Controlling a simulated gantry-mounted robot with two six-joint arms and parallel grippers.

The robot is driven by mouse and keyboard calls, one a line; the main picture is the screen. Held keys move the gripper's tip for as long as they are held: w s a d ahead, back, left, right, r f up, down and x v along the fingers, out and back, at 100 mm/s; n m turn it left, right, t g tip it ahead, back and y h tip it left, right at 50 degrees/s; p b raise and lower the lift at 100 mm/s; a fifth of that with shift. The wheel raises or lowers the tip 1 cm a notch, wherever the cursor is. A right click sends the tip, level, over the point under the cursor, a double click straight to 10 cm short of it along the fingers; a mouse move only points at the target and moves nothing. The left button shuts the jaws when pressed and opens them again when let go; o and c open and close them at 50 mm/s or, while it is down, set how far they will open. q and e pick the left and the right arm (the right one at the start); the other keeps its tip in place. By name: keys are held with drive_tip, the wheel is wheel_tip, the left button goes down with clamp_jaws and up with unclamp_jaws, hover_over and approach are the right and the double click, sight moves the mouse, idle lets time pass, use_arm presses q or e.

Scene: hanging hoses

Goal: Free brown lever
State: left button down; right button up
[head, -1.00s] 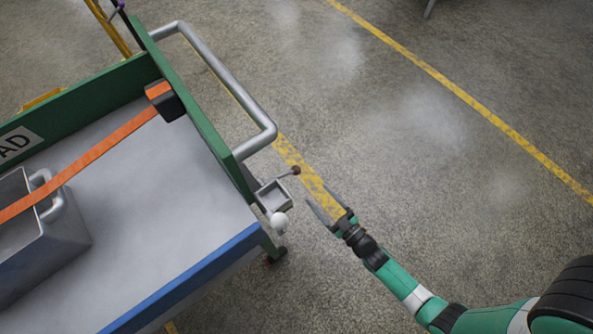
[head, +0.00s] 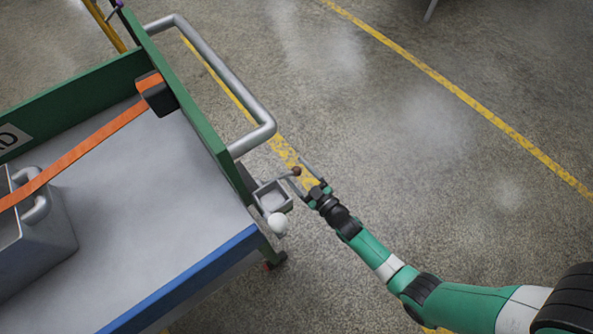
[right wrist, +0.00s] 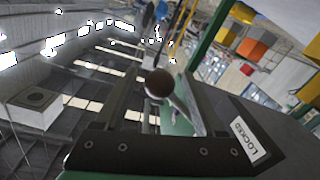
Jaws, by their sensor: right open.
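The brown lever's round knob (head: 296,171) sits on a short grey arm at the cart's corner, beside a small grey open box. My right gripper (head: 298,170) is open, with its fingertips close around the knob in the head view. In the right wrist view the dark brown knob (right wrist: 158,83) appears between the two fingers, with part of its arm behind it. I cannot tell whether the fingers touch it. A label reading LOCKED (right wrist: 249,141) shows on a dark surface to the right. My left gripper is not in view.
A cart with a grey deck (head: 140,200), green walls and a blue edge fills the left. A grey handle rail (head: 225,75) and a white ball knob (head: 278,223) stand near the lever. An orange strap (head: 85,150) crosses a grey case. Open floor lies to the right.

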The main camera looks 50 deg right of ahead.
clamp_jaws()
idle(1.3)
